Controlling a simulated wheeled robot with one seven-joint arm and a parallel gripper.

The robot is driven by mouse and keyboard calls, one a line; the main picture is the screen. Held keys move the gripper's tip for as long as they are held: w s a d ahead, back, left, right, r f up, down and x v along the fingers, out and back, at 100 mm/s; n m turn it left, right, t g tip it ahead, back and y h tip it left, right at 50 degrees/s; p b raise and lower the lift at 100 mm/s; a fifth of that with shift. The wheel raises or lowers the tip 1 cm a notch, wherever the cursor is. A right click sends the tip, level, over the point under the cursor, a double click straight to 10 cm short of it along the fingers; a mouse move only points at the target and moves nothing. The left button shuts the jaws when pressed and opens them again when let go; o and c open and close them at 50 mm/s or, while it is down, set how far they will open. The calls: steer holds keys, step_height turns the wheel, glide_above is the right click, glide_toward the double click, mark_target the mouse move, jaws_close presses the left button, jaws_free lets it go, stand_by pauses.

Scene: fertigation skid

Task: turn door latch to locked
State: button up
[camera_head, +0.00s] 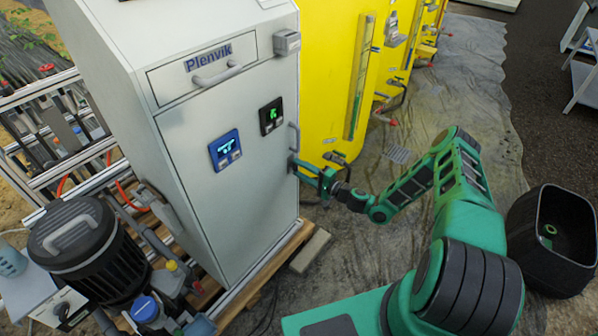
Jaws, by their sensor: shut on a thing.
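The tall grey cabinet (232,205) marked Plenvik stands upright with its door facing me; the door looks closed. The door latch (291,162) is at the door's right edge, just below a vertical grey handle (294,137). My green gripper (300,167) reaches in from the right and its fingers are closed around the latch. The fingers hide most of the latch, so I cannot tell its exact angle.
A blue display (225,149) and a black display (271,116) sit on the door. Yellow tanks (335,60) stand behind, close to my gripper. A black ribbed canister (85,250) is at left, a black bin (553,240) at right. The sheeted floor between is mostly clear.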

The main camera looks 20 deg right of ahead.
steer(key=shift+s+a+f+n, duration=0.2)
steer(key=shift+a+f+n, duration=0.1)
steer(key=shift+n, duration=0.1)
steer(key=o, duration=1)
steer(key=shift+o, duration=0.3)
steer(key=shift+w+d+r, duration=0.1)
steer(key=shift+r, duration=0.05)
steer(key=shift+d, duration=0.1)
steer(key=v, duration=1)
steer(key=shift+s+d, duration=0.2)
steer(key=shift+s, duration=0.05)
